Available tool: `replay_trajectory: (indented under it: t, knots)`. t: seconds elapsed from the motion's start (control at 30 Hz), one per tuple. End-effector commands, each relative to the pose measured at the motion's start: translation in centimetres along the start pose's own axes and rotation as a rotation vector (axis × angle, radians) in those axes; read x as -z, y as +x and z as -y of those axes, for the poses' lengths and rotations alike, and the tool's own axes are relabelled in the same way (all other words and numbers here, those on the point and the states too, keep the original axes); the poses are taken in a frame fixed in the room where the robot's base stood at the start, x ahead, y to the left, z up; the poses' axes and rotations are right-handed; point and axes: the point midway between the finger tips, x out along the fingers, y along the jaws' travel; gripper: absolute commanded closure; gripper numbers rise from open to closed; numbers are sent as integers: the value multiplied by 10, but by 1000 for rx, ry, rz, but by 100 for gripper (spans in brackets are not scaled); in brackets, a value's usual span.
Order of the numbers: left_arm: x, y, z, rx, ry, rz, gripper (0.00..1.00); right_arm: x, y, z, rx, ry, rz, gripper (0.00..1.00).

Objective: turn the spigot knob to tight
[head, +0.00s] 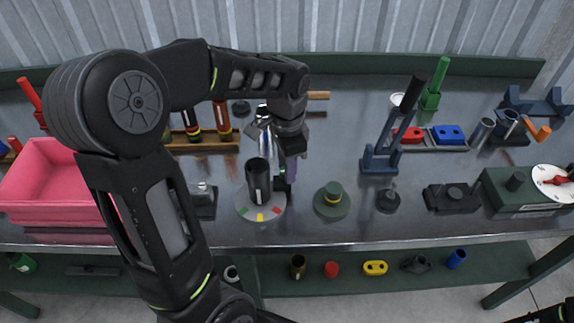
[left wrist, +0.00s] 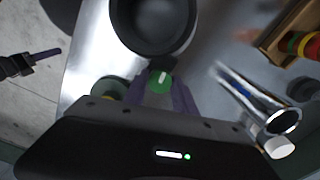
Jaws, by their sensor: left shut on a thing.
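A black upright cylinder (head: 258,180) stands on a round grey base (head: 246,205) with green, yellow and red marks on its front rim. In the left wrist view its open mouth (left wrist: 152,22) shows at the top. Beside it is a small green knob (left wrist: 158,80) with a white pointer line, which I take as the spigot knob. My left gripper (head: 289,174) reaches down at the cylinder's right side. Its purple fingers are shut on the knob, which shows between them in the left wrist view. A purple-fingered gripper, seemingly my right (left wrist: 40,58), shows at that view's left edge; its opening is unclear.
A green stepped piece with a yellow band (head: 332,199) stands close right of my left gripper. Chrome bottles (head: 263,125) stand just behind it. A pink bin (head: 50,180) is at the left. A dark stand with a tall lever (head: 393,135) is farther right.

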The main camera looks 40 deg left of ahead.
Motion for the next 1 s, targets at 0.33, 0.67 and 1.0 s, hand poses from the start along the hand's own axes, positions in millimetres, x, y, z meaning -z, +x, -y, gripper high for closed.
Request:
replay_trajectory:
  t: [0.33, 0.67, 1.0]
  knots:
    - [1, -1, 1, 2, 160, -2, 100, 0, -1, 0, 0, 0, 0, 64]
    - [1, -1, 1, 3, 183, -2, 100, 0, -1, 0, 0, 0, 1, 64]
    - [0, -1, 1, 2, 182, -1, 54, 0, -1, 0, 0, 0, 1, 64]
